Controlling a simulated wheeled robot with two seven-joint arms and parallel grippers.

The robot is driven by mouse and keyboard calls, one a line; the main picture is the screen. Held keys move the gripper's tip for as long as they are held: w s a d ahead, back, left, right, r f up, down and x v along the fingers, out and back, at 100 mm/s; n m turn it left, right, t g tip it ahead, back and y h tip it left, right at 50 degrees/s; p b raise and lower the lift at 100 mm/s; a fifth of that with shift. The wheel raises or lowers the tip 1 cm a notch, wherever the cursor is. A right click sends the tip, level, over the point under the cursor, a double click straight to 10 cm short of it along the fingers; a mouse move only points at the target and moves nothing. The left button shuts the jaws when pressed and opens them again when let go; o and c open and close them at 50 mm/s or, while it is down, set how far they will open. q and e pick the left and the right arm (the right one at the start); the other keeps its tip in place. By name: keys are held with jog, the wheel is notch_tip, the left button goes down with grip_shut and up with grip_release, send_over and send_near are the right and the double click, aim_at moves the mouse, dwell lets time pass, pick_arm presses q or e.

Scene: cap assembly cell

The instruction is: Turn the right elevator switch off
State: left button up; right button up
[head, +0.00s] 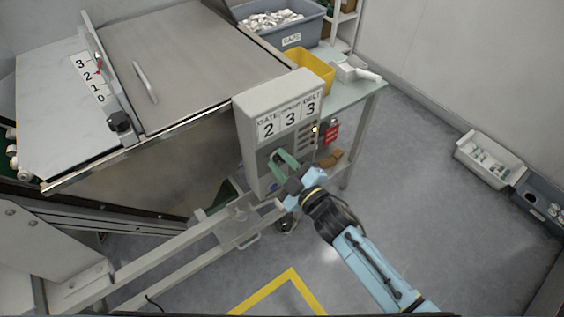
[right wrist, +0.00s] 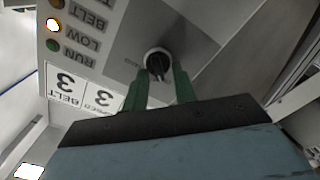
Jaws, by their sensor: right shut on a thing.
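The grey control box (head: 262,100) stands at the centre of the head view, with a display reading GATE 2, a middle 3 and BELT 3. A round black rotary switch (right wrist: 157,62) sits on its lower front panel in the right wrist view. My right gripper (head: 279,158) reaches the lower panel, and its green fingers (right wrist: 158,85) are shut on the black switch, one on each side. In the head view the fingers mostly hide the switch. Its label is too small to read. My left gripper is not in view.
Indicator lamps marked RUN, LOW and BELT run beside the display, and one lamp (right wrist: 53,25) glows white. A yellow bin (head: 312,68) and a grey CAPS bin (head: 285,28) stand behind. A rail frame (head: 190,240) lies left of my arm.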

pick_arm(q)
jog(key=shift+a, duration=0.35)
pick_arm(e)
jog(key=o, duration=1)
jog(key=shift+s+d, duration=0.1)
jog(key=shift+s, duration=0.1)
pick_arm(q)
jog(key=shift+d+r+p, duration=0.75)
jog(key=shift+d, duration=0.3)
pick_arm(e)
jog(key=v, duration=1.3)
